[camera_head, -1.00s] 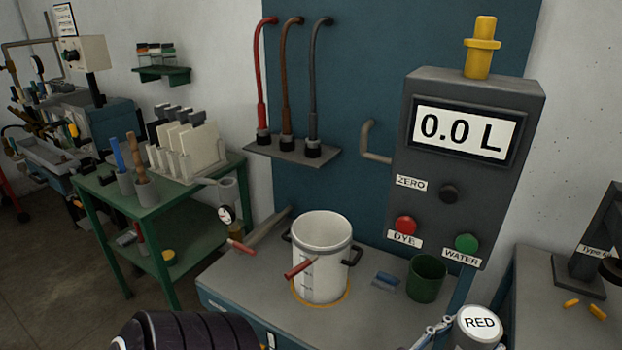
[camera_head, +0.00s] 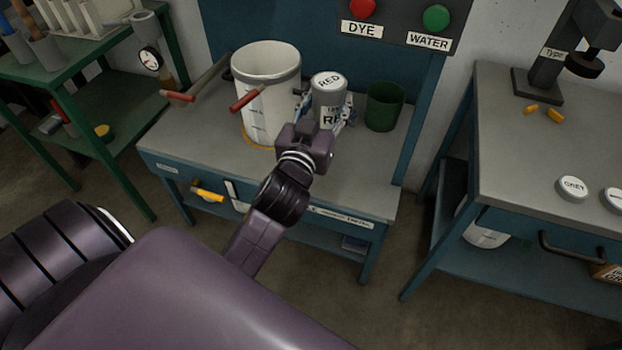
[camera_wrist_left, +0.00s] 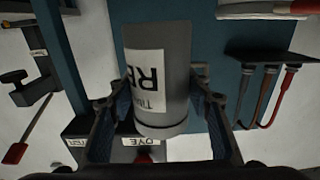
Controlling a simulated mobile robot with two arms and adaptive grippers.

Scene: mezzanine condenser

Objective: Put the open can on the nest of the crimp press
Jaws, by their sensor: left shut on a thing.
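A grey can (camera_head: 328,112) with a white label and a round top marked RED is between the fingers of my left gripper (camera_head: 324,116). The gripper is shut on the can's sides and holds it upright in front of the dye station. The same can (camera_wrist_left: 165,75) fills the middle of the left wrist view. Its top carries a RED disc, so I see no opening. A dark press-like stand (camera_head: 540,84) with a label starting "Type" is on the right bench; I cannot tell if it is the crimp press. No nest is clearly visible. My right gripper is out of view.
A white pot (camera_head: 262,100) with red-tipped handles is left of the can, and a green cup (camera_head: 384,107) is right of it. A GREY-marked lid (camera_head: 572,187) and yellow pieces (camera_head: 544,112) are on the right bench (camera_head: 510,150). A floor gap separates the benches.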

